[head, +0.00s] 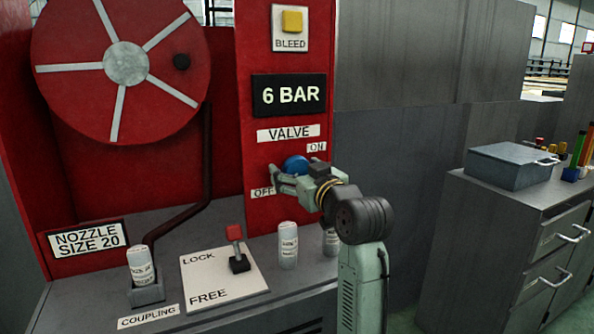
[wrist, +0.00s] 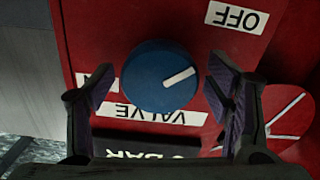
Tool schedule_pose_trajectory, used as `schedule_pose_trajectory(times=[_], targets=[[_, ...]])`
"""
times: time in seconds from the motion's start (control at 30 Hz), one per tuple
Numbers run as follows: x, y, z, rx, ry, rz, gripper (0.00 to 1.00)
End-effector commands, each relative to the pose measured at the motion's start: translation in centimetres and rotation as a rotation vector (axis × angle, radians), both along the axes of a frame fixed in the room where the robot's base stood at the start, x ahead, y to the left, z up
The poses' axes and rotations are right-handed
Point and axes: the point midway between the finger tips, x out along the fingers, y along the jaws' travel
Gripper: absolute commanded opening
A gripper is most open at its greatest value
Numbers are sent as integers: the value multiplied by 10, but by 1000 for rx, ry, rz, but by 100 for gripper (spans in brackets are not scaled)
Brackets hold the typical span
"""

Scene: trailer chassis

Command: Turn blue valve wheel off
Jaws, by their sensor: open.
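The blue valve wheel (head: 296,164) is on the red panel below the VALVE sign, between the ON label (head: 317,147) and the OFF label (head: 263,193). My gripper (head: 300,176) is at the panel in front of it and partly hides it. In the wrist view, where the lettering is upside down, the wheel (wrist: 150,75) lies between the two spread fingers of my gripper (wrist: 161,68), with a gap at each side. Its white mark points right and slightly up, below the OFF label (wrist: 238,17). The left finger partly hides the ON label.
A red hose reel (head: 125,95) is at the left. Below on the grey bench are a LOCK/FREE plate (head: 215,280) with a red-topped lever (head: 236,240) and several pale cylinders (head: 288,245). A grey cabinet (head: 480,240) with a box (head: 510,166) is at the right.

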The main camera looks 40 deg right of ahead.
Motion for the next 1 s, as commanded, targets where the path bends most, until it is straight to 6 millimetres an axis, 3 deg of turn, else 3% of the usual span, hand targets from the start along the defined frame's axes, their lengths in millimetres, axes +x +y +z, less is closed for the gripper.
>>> schedule_pose_trajectory(times=[0.17, 0.4, 0.6, 1.0], targets=[[-23, 5, 0, -2, -2, -3, 73], [-74, 17, 0, -2, -2, -4, 73], [-104, 24, 0, 0, -1, -2, 73], [-115, 27, 0, 1, 0, 0, 73]])
